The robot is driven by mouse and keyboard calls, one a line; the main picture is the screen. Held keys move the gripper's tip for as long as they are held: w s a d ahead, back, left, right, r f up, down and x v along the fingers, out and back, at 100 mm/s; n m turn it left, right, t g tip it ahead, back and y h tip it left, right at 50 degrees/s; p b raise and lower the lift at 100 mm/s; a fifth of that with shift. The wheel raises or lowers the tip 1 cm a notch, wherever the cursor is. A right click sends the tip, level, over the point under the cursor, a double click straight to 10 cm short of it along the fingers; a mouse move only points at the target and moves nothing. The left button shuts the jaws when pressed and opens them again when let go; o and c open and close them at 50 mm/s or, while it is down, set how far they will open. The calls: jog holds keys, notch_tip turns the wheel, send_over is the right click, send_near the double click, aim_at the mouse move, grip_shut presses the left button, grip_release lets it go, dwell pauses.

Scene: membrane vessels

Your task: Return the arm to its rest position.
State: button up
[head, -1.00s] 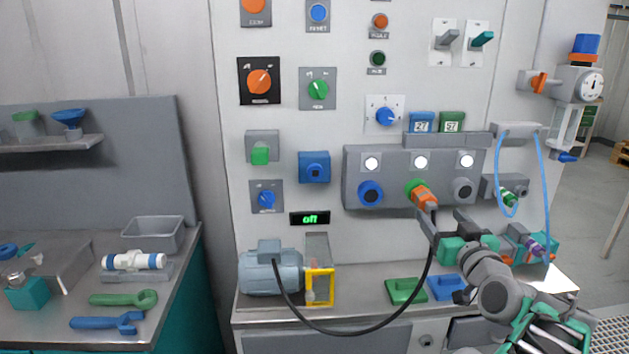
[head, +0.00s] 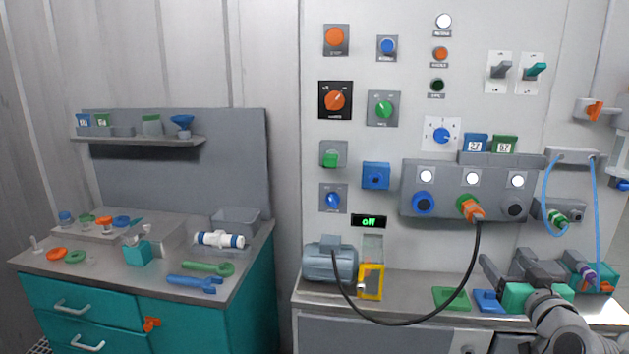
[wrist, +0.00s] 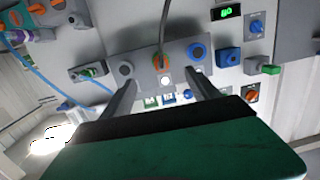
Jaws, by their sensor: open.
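My gripper (head: 495,271) is at the lower right of the head view, over the bench top in front of the panel. Its fingers are apart with nothing between them. In the wrist view my two fingers (wrist: 162,92) stand wide apart, with the socket box (wrist: 180,60) behind the gap. An orange plug (head: 473,210) sits in the middle, green-ringed socket of the box, apart from my gripper. Its black cable (head: 461,290) hangs down in a loop to the grey motor (head: 330,261). My arm comes in from the lower right corner.
A green block (head: 451,298) and a blue block (head: 488,301) lie on the bench close below my gripper. Blue tubing (head: 596,220) hangs at the right. A teal cabinet (head: 205,321) with wrenches stands at the left. The display (head: 369,221) reads off.

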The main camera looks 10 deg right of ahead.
jog(key=w+a+f+n+g+y+p, duration=0.1)
jog(key=a+f+g+y+p, duration=0.15)
jog(key=a, duration=0.75)
jog(key=w+a+f+n+g+y+p, duration=0.15)
jog(key=a+f+g, duration=0.25)
jog(key=a, duration=0.5)
jog(key=s+a+f+g+p, duration=0.4)
jog(key=s+a+g, duration=0.2)
jog(key=s+a, duration=0.6)
jog(key=s, duration=0.3)
jog(key=shift+s+a+f+g, duration=0.2)
jog(key=shift+s+a+g, duration=0.05)
jog(key=shift+s+g, duration=0.1)
